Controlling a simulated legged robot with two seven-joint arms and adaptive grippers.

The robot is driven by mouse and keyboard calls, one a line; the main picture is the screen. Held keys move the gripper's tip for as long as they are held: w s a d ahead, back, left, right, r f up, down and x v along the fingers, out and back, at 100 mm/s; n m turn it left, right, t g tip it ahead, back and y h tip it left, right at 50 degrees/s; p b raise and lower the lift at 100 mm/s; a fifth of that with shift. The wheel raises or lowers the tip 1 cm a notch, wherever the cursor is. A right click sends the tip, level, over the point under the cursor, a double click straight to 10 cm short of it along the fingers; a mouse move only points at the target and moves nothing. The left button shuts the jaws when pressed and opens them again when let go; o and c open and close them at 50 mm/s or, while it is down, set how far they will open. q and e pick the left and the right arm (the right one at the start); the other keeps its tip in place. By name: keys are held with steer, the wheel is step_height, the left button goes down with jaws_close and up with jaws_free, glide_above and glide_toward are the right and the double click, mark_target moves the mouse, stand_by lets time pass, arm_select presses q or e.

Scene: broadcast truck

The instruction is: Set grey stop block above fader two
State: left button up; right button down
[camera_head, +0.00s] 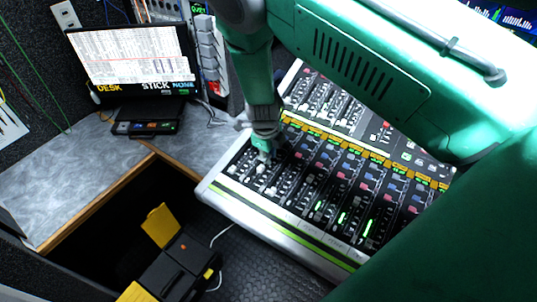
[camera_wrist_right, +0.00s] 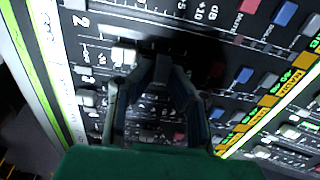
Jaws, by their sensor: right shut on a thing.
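My right gripper (camera_head: 265,150) reaches down onto the left part of the mixing console (camera_head: 222,200). In the right wrist view, its fingers (camera_wrist_right: 158,78) are shut on a small dark grey block (camera_wrist_right: 162,70), held close over the console face. A pale fader cap (camera_wrist_right: 123,55) shows just left of the block, near a printed 2 (camera_wrist_right: 82,21). I cannot tell whether the block touches the panel or sits in that fader's slot. In the head view the block cannot be made out at the fingertips. My left gripper is not in view.
Rows of coloured buttons and other faders surround the gripper. A monitor (camera_head: 132,58) and a small button box (camera_head: 146,127) stand at the back left. A black and yellow case (camera_head: 178,270) lies below, left of the console. The grey desk (camera_head: 75,185) is mostly clear.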

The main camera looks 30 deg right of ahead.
mark_target(266, 168)
steer(key=shift+d+f+b, duration=0.1)
steer(key=shift+f+b, duration=0.3)
steer(key=shift+f, duration=0.3)
steer(key=c, duration=1.5)
jaws_free()
steer(key=shift+o, duration=0.2)
steer(key=shift+r, duration=0.55)
step_height(266, 168, up, 11)
steer(key=a, duration=0.1)
steer(key=shift+s+a+f, duration=0.15)
steer(key=shift+s+a, duration=0.1)
steer(key=shift+a, duration=0.1)
